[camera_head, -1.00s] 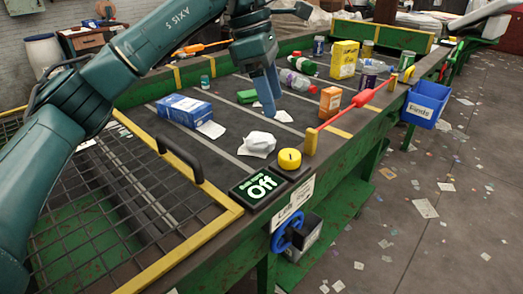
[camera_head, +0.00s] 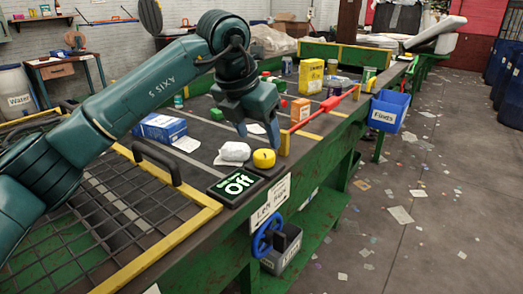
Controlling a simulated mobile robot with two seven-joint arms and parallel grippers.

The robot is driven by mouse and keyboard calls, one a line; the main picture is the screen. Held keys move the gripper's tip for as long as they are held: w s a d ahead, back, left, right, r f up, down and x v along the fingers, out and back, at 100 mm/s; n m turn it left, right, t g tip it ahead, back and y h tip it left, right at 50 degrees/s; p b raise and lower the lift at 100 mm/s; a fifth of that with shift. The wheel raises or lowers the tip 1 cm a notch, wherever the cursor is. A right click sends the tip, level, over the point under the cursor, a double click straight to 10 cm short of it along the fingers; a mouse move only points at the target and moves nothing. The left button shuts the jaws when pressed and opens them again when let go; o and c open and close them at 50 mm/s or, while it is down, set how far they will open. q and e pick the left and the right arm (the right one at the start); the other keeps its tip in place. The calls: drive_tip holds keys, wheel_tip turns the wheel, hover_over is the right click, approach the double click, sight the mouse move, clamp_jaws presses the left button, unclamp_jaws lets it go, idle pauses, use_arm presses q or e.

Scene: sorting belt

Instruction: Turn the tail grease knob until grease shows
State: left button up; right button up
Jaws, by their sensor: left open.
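A round yellow knob (camera_head: 264,159) sits on a dark base at the near corner of the belt frame. A blue handwheel (camera_head: 268,238) is on the frame's side below a white label (camera_head: 270,201). No knob carries a readable grease marking, and I see no grease. My left gripper (camera_head: 258,139) points down with its fingers apart and empty, its tips just above and behind the yellow knob in the picture. I cannot tell whether they touch it. My right gripper is out of view.
A display reading Off (camera_head: 236,186) and a crumpled white item (camera_head: 234,151) are close to the knob. A red bar (camera_head: 322,112) runs along the belt edge. A blue box (camera_head: 160,127) and several other items lie on the belt. A blue Finds bin (camera_head: 389,111) hangs outside.

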sight(264, 153)
use_arm(q)
drive_tip(key=shift+x, duration=2.75)
drive_tip(key=shift+s, duration=0.1)
drive_tip(key=shift+c, duration=0.4)
drive_tip(key=c, duration=0.9)
